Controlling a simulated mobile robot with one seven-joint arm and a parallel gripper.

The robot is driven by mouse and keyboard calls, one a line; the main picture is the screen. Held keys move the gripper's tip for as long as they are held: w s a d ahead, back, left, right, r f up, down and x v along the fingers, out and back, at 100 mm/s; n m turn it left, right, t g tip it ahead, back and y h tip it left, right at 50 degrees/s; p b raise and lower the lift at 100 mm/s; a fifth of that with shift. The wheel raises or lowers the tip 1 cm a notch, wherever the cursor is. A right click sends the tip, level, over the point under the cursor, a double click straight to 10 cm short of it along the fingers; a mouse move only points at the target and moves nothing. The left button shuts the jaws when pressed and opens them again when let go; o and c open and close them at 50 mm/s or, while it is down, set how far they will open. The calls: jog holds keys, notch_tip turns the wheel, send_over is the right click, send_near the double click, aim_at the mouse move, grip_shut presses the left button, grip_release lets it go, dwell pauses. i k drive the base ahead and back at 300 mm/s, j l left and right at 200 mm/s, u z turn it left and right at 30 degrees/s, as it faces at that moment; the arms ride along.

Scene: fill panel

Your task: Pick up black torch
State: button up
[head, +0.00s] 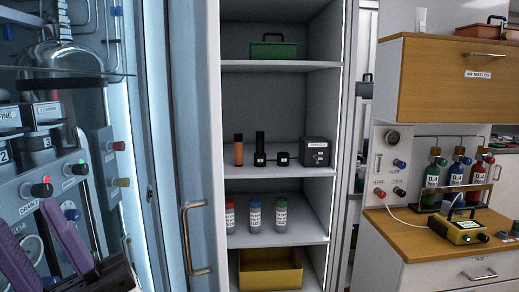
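An upright black cylinder (260,142), which looks like the black torch, stands on the middle shelf of the open cabinet. An orange torch-like cylinder with a dark top (239,150) stands just left of it. A low black item (283,158) sits close on its right; I cannot tell whether they touch. My gripper (27,217) shows at the lower left with two purple fingers apart. Nothing is visible between them. It is well left of the cabinet shelves and far from the torch. The lower part of my gripper is cut off by the picture edge.
A dark box (317,151) stands right of the torch on the same shelf (300,171). Several capped bottles (254,215) stand one shelf below. A green case (273,49) is above. The open door with its handle (196,238) lies between my gripper and the shelves.

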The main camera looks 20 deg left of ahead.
aim_at(260, 135)
jog(key=i+l, duration=0.5)
jog(key=l, duration=0.15)
jog(key=i+l, duration=0.5)
jog(key=l, duration=0.15)
jog(key=i+l+u, duration=0.45)
jog(key=l, duration=0.3)
